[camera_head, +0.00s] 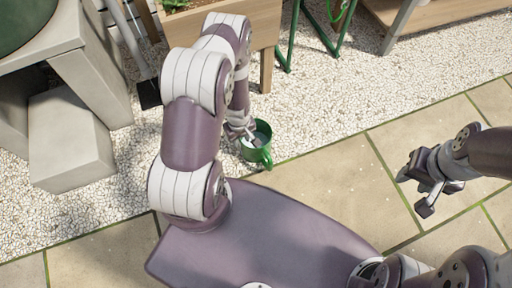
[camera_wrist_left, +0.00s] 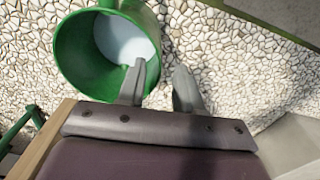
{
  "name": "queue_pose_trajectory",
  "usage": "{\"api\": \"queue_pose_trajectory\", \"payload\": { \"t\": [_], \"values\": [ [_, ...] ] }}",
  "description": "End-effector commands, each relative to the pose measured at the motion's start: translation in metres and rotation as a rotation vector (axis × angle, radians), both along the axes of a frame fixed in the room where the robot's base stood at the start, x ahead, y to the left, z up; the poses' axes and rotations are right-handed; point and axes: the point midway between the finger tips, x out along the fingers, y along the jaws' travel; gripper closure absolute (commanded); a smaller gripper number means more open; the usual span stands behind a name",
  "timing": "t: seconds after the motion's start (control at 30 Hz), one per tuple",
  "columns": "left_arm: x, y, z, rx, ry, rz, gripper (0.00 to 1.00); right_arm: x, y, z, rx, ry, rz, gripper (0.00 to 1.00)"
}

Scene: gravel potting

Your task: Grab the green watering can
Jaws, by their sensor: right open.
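The green watering can (camera_head: 255,155) stands on the gravel near the paving edge, below a wooden planter. In the left wrist view its round green rim and wall (camera_wrist_left: 75,60) show, with a pale bluish-white inside. My left gripper (camera_wrist_left: 160,70) is open at the can's edge. One finger reaches inside the rim and the other is outside, with the can wall between them and a gap at the outer finger. In the head view my left gripper (camera_head: 240,130) is partly hidden by my arm. My right gripper (camera_head: 413,190) is open and empty above the paving.
A wooden planter (camera_head: 262,25) with a leg stands just behind the can. Green metal legs (camera_head: 292,45) are to its right. Concrete blocks (camera_head: 70,140) stand at the left. The paving (camera_head: 320,185) between my grippers is clear.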

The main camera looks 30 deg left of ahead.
Motion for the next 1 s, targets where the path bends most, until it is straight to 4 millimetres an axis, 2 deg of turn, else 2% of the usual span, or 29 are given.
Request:
{"api": "queue_pose_trajectory", "payload": {
  "t": [0.03,0.23,0.4,0.5,0.7,0.73,0.83,1.0],
  "values": [
    [0.0,0.0,-0.017,0.0,0.0,-0.001,0.65,0.0,0.0,-0.013,0.0,0.0,0.0,0.57],
    [0.001,0.0,-0.034,0.001,-0.001,-0.002,0.65,0.0,0.0,-0.025,0.0,0.0,0.0,0.57],
    [0.003,0.002,-0.067,0.001,-0.001,-0.003,0.65,0.0,0.0,-0.058,0.0,0.0,0.0,0.57],
    [0.003,0.002,-0.081,0.001,-0.001,-0.002,0.65,0.0,0.0,-0.067,0.0,0.001,0.0,0.57],
    [0.003,0.002,-0.077,0.002,-0.001,-0.003,0.65,0.0,0.0,-0.063,0.0,0.0,0.0,0.57],
    [0.003,0.002,-0.077,0.002,-0.001,-0.003,0.68,0.0,0.0,-0.063,0.0,0.0,0.0,0.57],
    [0.003,0.002,-0.077,0.002,-0.001,-0.003,1.0,0.0,0.0,-0.063,0.0,0.0,0.0,0.57],
    [0.003,0.002,-0.077,0.001,0.0,-0.004,1.0,0.0,0.0,-0.063,0.0,0.001,0.0,0.57]
  ]
}}
